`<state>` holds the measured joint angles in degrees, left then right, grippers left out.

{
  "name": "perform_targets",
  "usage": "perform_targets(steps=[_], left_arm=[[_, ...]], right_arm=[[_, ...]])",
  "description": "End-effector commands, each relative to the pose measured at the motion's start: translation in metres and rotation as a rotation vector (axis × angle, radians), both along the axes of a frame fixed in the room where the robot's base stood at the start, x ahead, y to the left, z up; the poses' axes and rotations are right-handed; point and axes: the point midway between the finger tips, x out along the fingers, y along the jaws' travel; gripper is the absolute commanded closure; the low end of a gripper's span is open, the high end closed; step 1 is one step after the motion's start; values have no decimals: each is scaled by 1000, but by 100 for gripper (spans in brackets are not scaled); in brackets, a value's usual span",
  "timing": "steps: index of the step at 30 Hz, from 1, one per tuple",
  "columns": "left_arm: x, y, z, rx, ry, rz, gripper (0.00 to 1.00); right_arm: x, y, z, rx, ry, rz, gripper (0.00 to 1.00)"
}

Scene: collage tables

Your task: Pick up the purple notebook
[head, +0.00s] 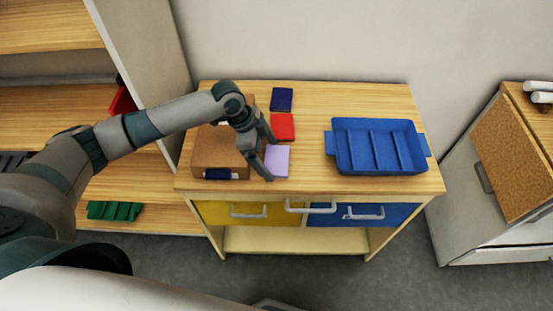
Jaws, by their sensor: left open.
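The purple notebook (278,163) is a small light-purple rectangle lying on the wooden tabletop, near the front and left of the middle. My left gripper (269,160) is open, with its fingers pointing down at the notebook's left side. One finger covers part of the notebook's left edge. I cannot tell whether the fingers touch it. My right gripper is not in view.
A red notebook (283,127) and a dark blue one (282,99) lie behind the purple one. A brown box (210,150) stands close on the left, partly behind my arm. A blue divided tray (334,150) is on the right. Bare tabletop lies between notebooks and tray.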

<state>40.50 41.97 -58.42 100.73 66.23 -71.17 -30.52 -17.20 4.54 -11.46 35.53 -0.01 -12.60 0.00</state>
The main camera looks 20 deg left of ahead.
Motion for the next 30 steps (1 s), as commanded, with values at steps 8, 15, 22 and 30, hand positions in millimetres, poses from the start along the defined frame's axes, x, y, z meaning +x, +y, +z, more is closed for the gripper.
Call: perform_targets(steps=[8, 15, 22, 30], left_arm=[[0, 0, 0, 0, 0, 0, 5], [0, 0, 1, 0, 0, 0, 38], [0, 0, 1, 0, -1, 0, 38], [1, 0, 18, -1, -4, -1, 38]], right_arm=[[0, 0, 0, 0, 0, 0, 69], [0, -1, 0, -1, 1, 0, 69], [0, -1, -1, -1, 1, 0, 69], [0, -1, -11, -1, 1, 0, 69]])
